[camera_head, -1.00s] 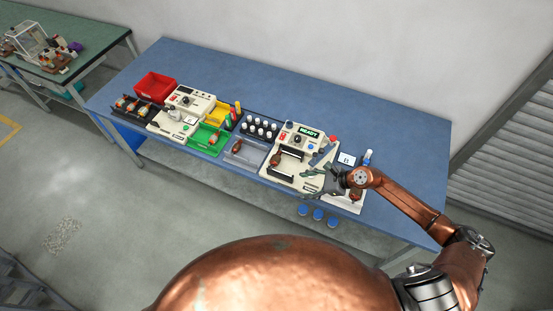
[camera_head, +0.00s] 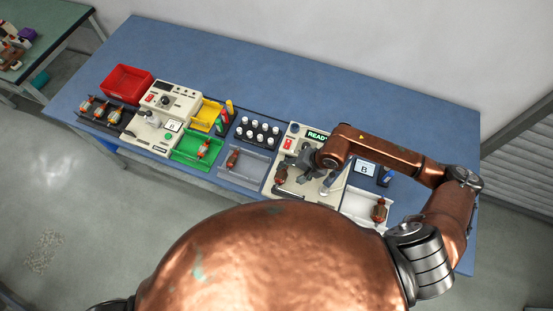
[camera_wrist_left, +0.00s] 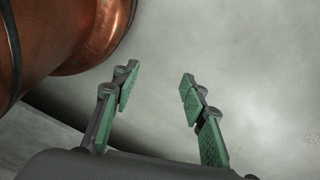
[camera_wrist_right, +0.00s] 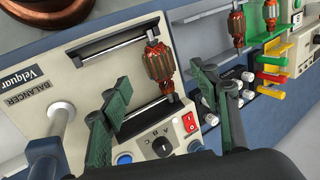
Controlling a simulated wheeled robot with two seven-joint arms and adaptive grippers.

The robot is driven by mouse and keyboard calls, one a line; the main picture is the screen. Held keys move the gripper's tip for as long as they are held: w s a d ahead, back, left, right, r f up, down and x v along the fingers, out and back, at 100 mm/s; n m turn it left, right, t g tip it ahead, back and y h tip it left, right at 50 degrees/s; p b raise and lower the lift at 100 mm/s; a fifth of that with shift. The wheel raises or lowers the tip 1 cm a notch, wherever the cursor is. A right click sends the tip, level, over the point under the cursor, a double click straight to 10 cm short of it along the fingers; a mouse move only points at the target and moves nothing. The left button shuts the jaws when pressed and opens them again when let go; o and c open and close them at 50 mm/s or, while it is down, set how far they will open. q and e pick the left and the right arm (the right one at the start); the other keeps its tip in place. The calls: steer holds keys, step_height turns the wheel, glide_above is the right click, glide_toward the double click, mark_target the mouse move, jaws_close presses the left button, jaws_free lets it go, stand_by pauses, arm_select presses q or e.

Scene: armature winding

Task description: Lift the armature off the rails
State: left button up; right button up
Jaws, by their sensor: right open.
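The armature (camera_wrist_right: 158,62), with copper windings and a steel shaft, lies across the two dark rails (camera_wrist_right: 125,40) of the cream balancer (camera_wrist_right: 60,90) in the right wrist view. In the head view the armature (camera_head: 281,174) shows at the left side of the balancer. My right gripper (camera_wrist_right: 162,92) is open and empty, its green-padded fingers spread on either side of the armature's line, apart from it. In the head view the right gripper (camera_head: 302,177) hangs over the balancer and hides part of it. My left gripper (camera_wrist_left: 158,84) is open and empty above the grey floor.
Other armatures lie in a grey tray (camera_head: 255,168), a green bin (camera_head: 188,153) and a white tray (camera_head: 358,204). A rack of white-capped bottles (camera_head: 257,131) stands left of the balancer. The back of the blue table (camera_head: 270,75) is clear.

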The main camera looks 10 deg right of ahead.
mark_target(284, 174)
steer(key=shift+w+a+f, duration=0.15)
steer(key=shift+w+f, duration=0.2)
steer(key=shift+f, duration=0.1)
steer(key=shift+s+a+f+p, duration=0.2)
steer(key=shift+f+p, duration=0.05)
steer(key=shift+f, duration=0.15)
steer(key=shift+s+a+f+p, duration=0.15)
steer(key=shift+f+p, duration=0.1)
steer(key=shift+f, duration=0.15)
steer(key=shift+w+a+f+p, duration=0.15)
steer(key=shift+w+f+p, duration=0.15)
steer(key=shift+w+f, duration=0.35)
steer(key=shift+w+a+f, duration=0.15)
steer(key=shift+w+f, duration=0.2)
steer(key=shift+f, duration=0.25)
steer(key=shift+w+a+f, duration=0.15)
steer(key=shift+w+f, duration=0.15)
steer(key=shift+f, duration=0.3)
steer(key=shift+s+a+f, duration=0.15)
steer(key=shift+f, duration=0.15)
steer(key=shift+c, duration=0.7)
steer(key=c, duration=1)
arm_select(q)
steer(key=shift+s+r, duration=0.55)
steer(key=shift+r, duration=0.3)
arm_select(e)
jaws_close()
